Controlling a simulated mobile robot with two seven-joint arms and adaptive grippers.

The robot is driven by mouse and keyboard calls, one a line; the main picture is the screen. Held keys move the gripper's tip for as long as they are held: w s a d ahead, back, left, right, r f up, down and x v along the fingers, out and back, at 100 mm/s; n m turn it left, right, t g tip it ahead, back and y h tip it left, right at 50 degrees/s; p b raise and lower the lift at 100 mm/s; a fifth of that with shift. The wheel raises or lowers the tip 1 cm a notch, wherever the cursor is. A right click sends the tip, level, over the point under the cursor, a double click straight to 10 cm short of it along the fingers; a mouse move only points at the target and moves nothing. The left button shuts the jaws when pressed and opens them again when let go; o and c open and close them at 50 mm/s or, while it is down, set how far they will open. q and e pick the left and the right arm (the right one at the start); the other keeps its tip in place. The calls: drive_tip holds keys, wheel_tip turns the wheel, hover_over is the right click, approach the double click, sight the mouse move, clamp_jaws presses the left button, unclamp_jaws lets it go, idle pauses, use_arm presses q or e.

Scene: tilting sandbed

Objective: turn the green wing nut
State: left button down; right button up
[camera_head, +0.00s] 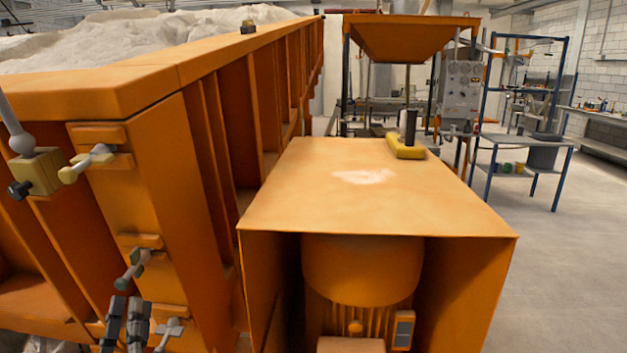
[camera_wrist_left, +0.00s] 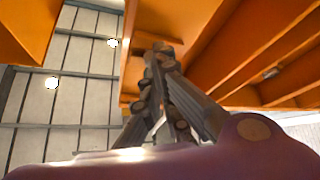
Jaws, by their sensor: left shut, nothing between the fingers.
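The green wing nut (camera_head: 137,265) is the dark grey-green one, the middle of three on the end face of the orange sandbed. It sits tilted on a small orange block. Whether the fingertips touch the nut I cannot tell. In the left wrist view the shut fingers (camera_wrist_left: 160,62) point up at the orange structure and hide what lies behind their tips. My right gripper is not in view.
A pale yellow wing nut (camera_head: 88,163) is above and a grey one (camera_head: 170,331) is below right, close to my left gripper. An orange motor housing (camera_head: 390,200) stands right of the sandbed (camera_head: 150,180). The floor (camera_head: 560,270) at right is clear.

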use_arm(q)
drive_tip(key=shift+s+f, duration=0.2)
drive_tip(key=shift+s, duration=0.9)
